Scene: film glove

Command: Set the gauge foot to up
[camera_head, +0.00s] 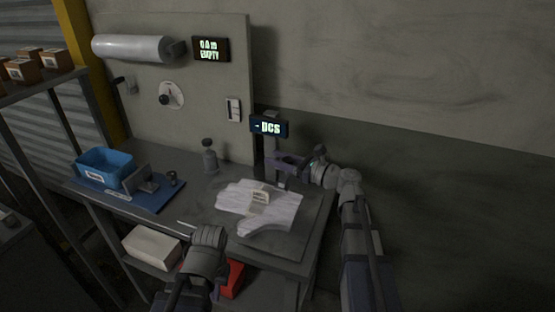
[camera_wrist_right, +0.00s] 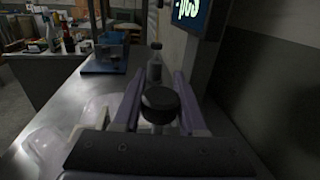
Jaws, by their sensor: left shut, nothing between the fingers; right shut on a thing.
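The gauge stands at the back right of the bench, a grey post with a dark display (camera_head: 268,127) reading what looks like "- DCS". The display's edge also shows in the right wrist view (camera_wrist_right: 188,12). My right gripper (camera_head: 287,161) is at the post, below the display. In the right wrist view its two fingers are on either side of a round black knob (camera_wrist_right: 160,103), shut on it. I cannot tell the foot's exact height; its underside is hidden. My left gripper (camera_head: 208,238) is shut and empty in front of the bench's front edge.
A grey bottle (camera_head: 210,158) stands behind. A blue bin (camera_head: 103,163) is on a blue mat at left. A white box (camera_head: 151,246) is on the shelf below.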

